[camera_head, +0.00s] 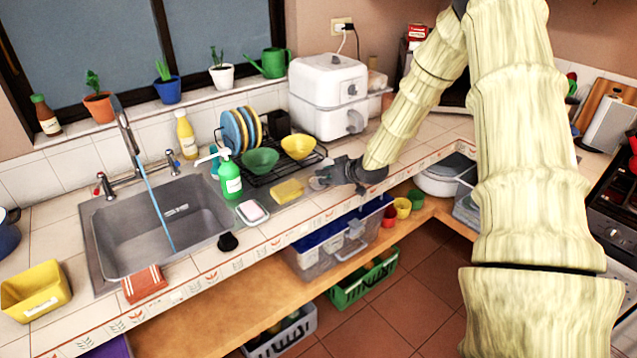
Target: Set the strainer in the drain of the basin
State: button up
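The basin (125,240) is a grey metal sink set in the tiled counter at the left. A thin blue stream falls into it from the tall faucet (122,125). A small slotted patch (176,211) shows on its far inner wall; I cannot make out the drain on its floor. My gripper (322,180) is low over the counter, right of the yellow sponge and well right of the basin. A small greyish shape at its fingertips may be the strainer or only the fingers. I cannot tell whether the fingers are open or shut.
A green soap bottle (229,177), a soap dish (252,211), a yellow sponge (288,191) and a small black object (228,242) stand between my gripper and the basin. The dish rack (285,172) is behind. An orange cloth (143,283) hangs over the front edge.

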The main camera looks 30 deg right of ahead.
jog(key=shift+w+f+p, duration=0.2)
jog(key=shift+w+p, duration=0.2)
jog(key=shift+w, duration=0.3)
jog(key=shift+w+f+p, duration=0.2)
jog(key=shift+w+p, duration=0.2)
jog(key=shift+w, duration=0.25)
jog(key=shift+x, duration=1.2)
jog(key=shift+f, duration=0.1)
grip_shut()
